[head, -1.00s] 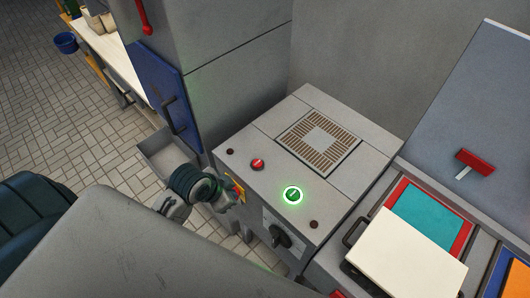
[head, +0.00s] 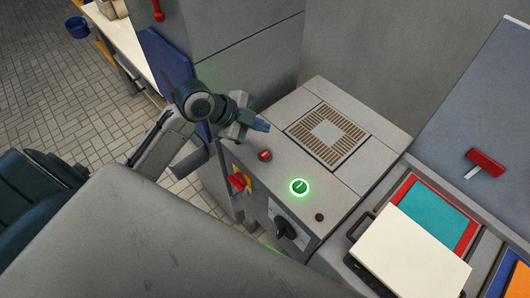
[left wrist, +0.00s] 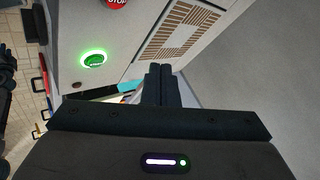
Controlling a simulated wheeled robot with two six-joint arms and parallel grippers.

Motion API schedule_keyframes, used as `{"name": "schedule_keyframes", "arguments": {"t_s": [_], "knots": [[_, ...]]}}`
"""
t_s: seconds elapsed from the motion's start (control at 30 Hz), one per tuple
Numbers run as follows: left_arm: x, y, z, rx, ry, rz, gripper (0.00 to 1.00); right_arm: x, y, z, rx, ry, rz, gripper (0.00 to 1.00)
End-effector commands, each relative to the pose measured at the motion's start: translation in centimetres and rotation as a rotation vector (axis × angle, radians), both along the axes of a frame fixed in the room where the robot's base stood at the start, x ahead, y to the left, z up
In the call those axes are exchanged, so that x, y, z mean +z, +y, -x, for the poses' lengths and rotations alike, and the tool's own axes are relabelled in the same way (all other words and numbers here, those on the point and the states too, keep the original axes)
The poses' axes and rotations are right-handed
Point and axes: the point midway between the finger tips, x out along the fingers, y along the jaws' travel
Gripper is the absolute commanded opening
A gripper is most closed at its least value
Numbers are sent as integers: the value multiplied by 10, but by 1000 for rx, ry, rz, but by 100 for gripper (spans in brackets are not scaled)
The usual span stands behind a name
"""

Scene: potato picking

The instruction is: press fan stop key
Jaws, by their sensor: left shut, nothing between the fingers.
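The red stop key (head: 265,155) sits on the top of the grey fan unit (head: 240,168), near its left end. In the left wrist view the red stop key (left wrist: 117,2) shows at the top edge, partly cut off, with part of the word STOP. The green key (head: 299,187) is lit with a glowing ring; it also shows in the left wrist view (left wrist: 94,59). My left gripper (head: 262,126) is shut and empty, raised above the unit's back left, behind the red key in the head view. Its fingers (left wrist: 161,82) show together in the left wrist view. My right gripper is not in view.
A brown slotted grille (head: 327,136) lies behind the keys. A black rotary knob (head: 285,228) and a red-and-yellow switch (head: 239,181) are on the front face. A tall grey cabinet (head: 240,50) stands behind left. A cream board (head: 410,255) lies at the right.

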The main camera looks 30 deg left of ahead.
Motion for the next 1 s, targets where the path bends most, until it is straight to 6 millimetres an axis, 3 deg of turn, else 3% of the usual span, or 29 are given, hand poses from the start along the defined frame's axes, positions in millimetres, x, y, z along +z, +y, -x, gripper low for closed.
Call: {"name": "schedule_keyframes", "arguments": {"t_s": [0.27, 0.73, 1.0], "knots": [[-17, 0, 0, 2, 1, 0, 0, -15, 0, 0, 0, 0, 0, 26], [-80, 0, 0, 3, 2, 1, 0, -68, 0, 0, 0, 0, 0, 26], [-89, 0, 0, 2, 1, 0, 0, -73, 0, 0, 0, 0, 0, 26]]}}
